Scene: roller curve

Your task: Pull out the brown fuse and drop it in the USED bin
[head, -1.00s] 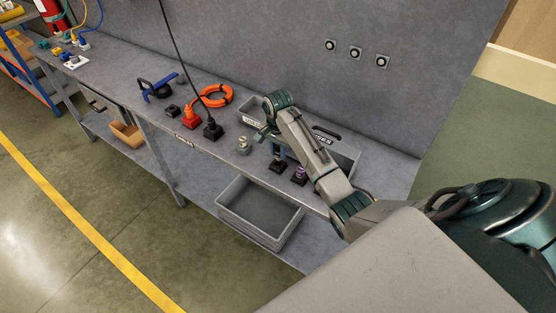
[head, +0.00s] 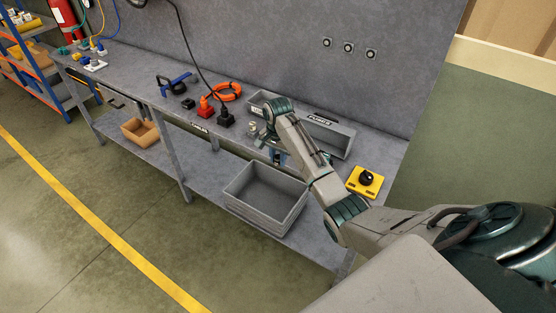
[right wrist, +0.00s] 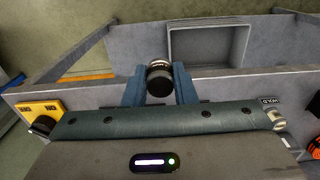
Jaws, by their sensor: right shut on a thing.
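My right gripper (right wrist: 160,82) is shut on a short cylinder with dark, brownish and silvery bands, the brown fuse (right wrist: 159,78), between its blue fingers. In the head view my right gripper (head: 277,157) is low by the bench's front edge, partly behind its own wrist, and the fuse cannot be made out. I cannot tell whether the fuse is clear of a socket. A grey labelled tray (head: 325,133) stands on the bench behind the arm; its label is too small to read surely. A large empty grey bin (head: 266,199) sits on the lower shelf. My left gripper is not in view.
A pale cylinder (head: 252,128) stands left of my right gripper. A black plug (head: 226,119), red plug (head: 206,107) and orange cable coil (head: 229,91) lie farther left. A yellow box with a black knob (head: 365,181) is at the bench's right end.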

